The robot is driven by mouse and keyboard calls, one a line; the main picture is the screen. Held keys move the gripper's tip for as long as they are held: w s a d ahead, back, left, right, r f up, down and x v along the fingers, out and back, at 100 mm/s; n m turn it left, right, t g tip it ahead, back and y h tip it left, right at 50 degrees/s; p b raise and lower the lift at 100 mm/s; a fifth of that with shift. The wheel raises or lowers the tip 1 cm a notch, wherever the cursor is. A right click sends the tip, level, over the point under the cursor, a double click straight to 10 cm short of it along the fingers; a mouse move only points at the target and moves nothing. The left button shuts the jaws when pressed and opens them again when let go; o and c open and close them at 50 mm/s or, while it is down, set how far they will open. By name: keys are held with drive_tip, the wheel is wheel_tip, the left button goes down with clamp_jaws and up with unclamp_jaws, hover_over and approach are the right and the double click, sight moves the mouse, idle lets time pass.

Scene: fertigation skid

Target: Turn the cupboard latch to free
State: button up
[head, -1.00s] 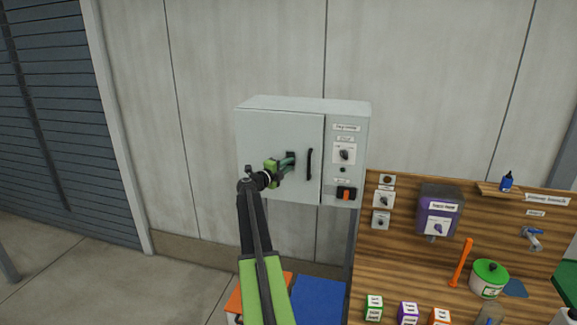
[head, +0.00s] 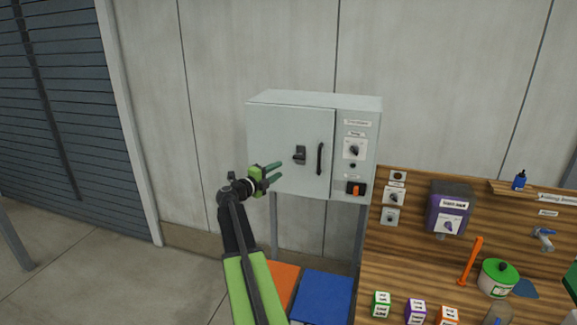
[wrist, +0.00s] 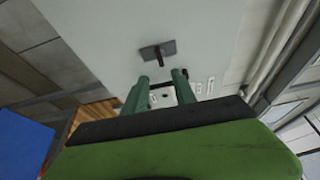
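The latch (head: 300,155) is a small dark handle on a plate on the door, left of a black vertical pull handle (head: 320,159). My gripper (head: 279,172) is left of and below the latch in the head view, open and empty, its two green fingers apart. In the wrist view the latch (wrist: 158,51) shows beyond the fingertips, clear of both fingers (wrist: 160,84). Its dark lever stands out from the plate; I cannot tell its exact turn.
The cupboard's right panel has a dial (head: 354,150) and an orange switch (head: 356,189). A wooden bench at right holds a purple box (head: 447,207), a green-lidded pot (head: 498,277) and small cartons. Blue (head: 322,297) and orange surfaces lie below the cupboard.

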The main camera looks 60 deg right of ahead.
drive_tip(key=a, duration=0.4)
drive_tip(key=shift+w, duration=0.15)
